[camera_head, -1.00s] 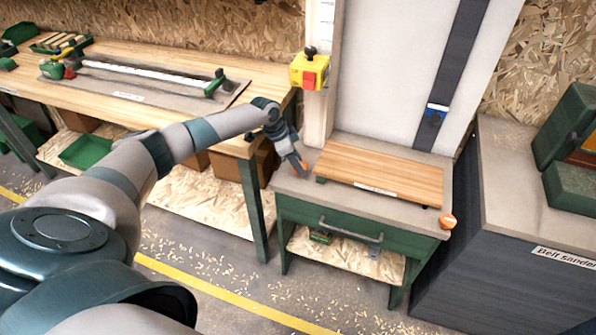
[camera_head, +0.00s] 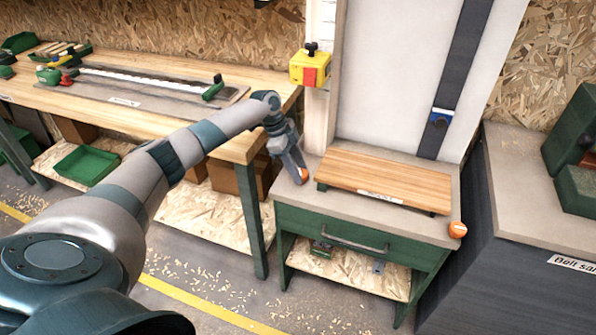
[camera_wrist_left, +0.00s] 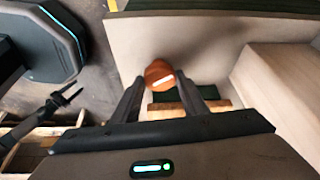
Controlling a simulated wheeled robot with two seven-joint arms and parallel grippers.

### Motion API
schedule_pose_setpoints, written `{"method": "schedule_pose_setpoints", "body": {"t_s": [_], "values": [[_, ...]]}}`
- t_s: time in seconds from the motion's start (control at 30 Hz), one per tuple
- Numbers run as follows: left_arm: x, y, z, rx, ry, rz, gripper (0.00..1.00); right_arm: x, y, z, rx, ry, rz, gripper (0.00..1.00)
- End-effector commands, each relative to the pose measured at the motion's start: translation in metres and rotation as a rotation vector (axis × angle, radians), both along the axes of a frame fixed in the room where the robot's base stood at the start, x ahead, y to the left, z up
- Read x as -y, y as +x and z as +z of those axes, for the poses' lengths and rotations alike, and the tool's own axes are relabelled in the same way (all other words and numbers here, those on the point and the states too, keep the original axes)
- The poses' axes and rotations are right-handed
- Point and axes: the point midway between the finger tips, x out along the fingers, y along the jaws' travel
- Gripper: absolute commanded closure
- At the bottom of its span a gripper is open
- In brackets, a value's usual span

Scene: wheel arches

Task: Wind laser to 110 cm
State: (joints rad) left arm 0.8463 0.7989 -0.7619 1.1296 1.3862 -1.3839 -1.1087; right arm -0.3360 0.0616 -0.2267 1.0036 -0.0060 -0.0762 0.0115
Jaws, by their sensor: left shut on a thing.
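My left gripper (camera_head: 299,168) reaches down to the left front corner of the green cabinet's grey top. It is shut on an orange knob (camera_head: 304,176), which also shows in the left wrist view (camera_wrist_left: 158,74) between the dark fingertips. A second orange knob (camera_head: 457,229) sits at the right front corner. A yellow box with a red face (camera_head: 309,68) is on the upright post above. A blue piece (camera_head: 437,119) sits on the dark vertical strip. No readable height number shows. My right gripper (camera_wrist_left: 69,95) is small at the left of the wrist view, its two prongs apart.
A wooden board (camera_head: 388,176) lies on the green cabinet (camera_head: 350,231). A wooden workbench (camera_head: 235,148) stands close on the left. A dark grey cabinet (camera_head: 540,205) stands on the right.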

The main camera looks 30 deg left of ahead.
Motion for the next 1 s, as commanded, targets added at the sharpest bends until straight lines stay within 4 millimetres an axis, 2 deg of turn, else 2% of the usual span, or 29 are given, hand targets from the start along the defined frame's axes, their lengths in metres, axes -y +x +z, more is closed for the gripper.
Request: {"method": "schedule_pose_setpoints", "body": {"t_s": [0.3, 0.33, 0.37, 0.77, 1.0], "values": [[-0.001, 0.000, 0.000, 0.001, 0.001, 0.000, 0.83, 0.000, 0.000, 0.000, 0.001, 0.000, 0.000, 0.41], [-0.001, 0.000, 0.000, 0.001, 0.001, 0.000, 0.58, 0.000, 0.000, 0.000, 0.001, 0.000, 0.000, 0.41], [-0.001, 0.000, 0.000, 0.001, 0.001, 0.000, 0.52, 0.000, 0.000, 0.000, 0.001, 0.000, 0.000, 0.41], [-0.001, 0.000, 0.002, 0.001, 0.000, 0.001, 0.52, 0.000, 0.000, 0.000, 0.001, -0.001, -0.001, 0.41], [-0.009, -0.002, 0.020, 0.002, 0.001, 0.002, 0.52, -0.001, 0.006, 0.000, 0.017, 0.004, 0.000, 0.41]]}}
